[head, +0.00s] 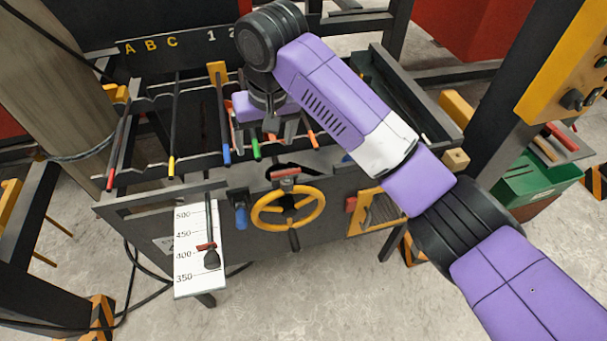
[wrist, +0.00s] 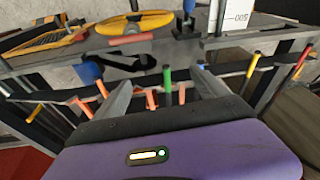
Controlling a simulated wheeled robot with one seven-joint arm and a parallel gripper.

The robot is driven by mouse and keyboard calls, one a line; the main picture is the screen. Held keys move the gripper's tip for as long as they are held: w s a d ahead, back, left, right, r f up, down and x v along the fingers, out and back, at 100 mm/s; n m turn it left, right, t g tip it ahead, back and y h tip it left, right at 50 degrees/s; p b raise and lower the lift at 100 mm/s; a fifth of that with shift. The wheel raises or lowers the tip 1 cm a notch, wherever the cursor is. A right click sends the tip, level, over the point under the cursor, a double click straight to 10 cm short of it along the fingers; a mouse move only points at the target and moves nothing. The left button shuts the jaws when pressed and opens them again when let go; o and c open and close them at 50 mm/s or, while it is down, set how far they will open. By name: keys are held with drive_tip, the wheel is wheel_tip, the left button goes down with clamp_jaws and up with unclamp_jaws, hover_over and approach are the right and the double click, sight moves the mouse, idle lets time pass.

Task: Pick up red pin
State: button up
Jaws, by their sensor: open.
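A dark rod with a red tip (head: 111,174) rests at the far left of the notched rack. A red tip also shows at the right edge of the wrist view (wrist: 304,59). A short red bar (head: 285,173) sits above the yellow handwheel, and it shows in the wrist view (wrist: 130,39). I cannot tell which of these is the red pin. My gripper (head: 268,136) is open over the middle of the rack, apart from both. In the wrist view, green and orange tips show between its fingers (wrist: 165,92), and nothing is clearly held.
Rods with yellow (head: 171,166), blue (head: 226,156) and green (head: 256,150) tips lie close by in the rack. The yellow handwheel (head: 288,207) and a white scale board (head: 198,265) are on the front. A striped post stands at right, a concrete-like column at left.

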sight(288, 172)
drive_tip(key=s+d, duration=0.1)
drive_tip(key=s+d+f+g+h, duration=0.1)
drive_tip(key=d, duration=0.1)
drive_tip(key=s+d+m+g, duration=0.1)
drive_tip(key=shift+s+d+f+h, duration=0.25)
drive_tip(key=shift+s+f+h, duration=0.15)
drive_tip(key=shift+s+d+f, duration=0.1)
drive_tip(key=shift+d+f, duration=0.05)
drive_tip(key=shift+f, duration=0.05)
wheel_tip(288, 172, down, 2)
drive_tip(key=shift+f, duration=0.25)
drive_tip(key=shift+a+f+p, duration=0.15)
drive_tip(key=shift+f, duration=1.1)
drive_tip(key=shift+a+f+p, duration=0.15)
drive_tip(key=shift+f, duration=1.05)
drive_tip(key=c, duration=1.4)
drive_tip(key=shift+c, duration=0.7)
drive_tip(key=shift+r, duration=0.1)
